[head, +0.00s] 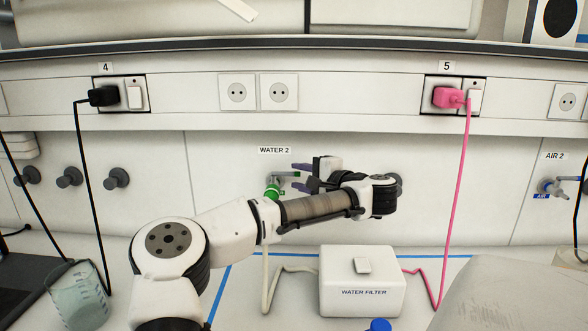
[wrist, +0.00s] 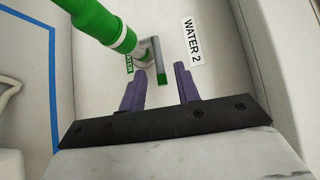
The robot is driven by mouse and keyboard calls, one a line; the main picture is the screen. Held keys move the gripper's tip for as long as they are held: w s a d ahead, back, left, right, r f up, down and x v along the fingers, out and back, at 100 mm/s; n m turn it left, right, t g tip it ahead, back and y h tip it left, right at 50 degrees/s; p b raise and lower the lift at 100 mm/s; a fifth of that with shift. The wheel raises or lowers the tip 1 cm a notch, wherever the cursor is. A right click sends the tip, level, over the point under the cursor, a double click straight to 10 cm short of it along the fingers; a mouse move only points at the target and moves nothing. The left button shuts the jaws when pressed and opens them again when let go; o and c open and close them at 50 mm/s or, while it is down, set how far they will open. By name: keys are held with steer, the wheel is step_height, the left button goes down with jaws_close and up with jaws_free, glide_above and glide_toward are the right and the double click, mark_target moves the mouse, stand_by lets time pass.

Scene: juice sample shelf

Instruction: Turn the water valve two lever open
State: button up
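The water valve two (head: 272,191) is on the wall panel under the WATER 2 label (head: 274,150). It has a green body, which shows at the top left in the wrist view (wrist: 104,22). Its lever (wrist: 158,60) is a thin grey bar with a green end. My gripper (head: 293,177) is in front of the panel just right of the valve, its purple fingers pointing at the wall. In the wrist view my gripper (wrist: 161,72) is open, with the lever's green end appearing between the fingertips. Whether a finger touches the lever, I cannot tell.
A white water filter box (head: 362,285) with hoses stands on the bench below my arm. A glass beaker (head: 78,295) is at the left. A pink cable (head: 459,200) hangs at the right. Several dark knobs (head: 69,177) are on the left panel.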

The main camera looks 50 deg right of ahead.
mark_target(286, 174)
steer(key=shift+w+d+f, duration=0.1)
steer(key=shift+w+f, duration=0.05)
steer(key=shift+w, duration=0.55)
steer(key=shift+w+d+f, duration=0.1)
steer(key=shift+w, duration=0.55)
steer(key=shift+c, duration=0.4)
jaws_close()
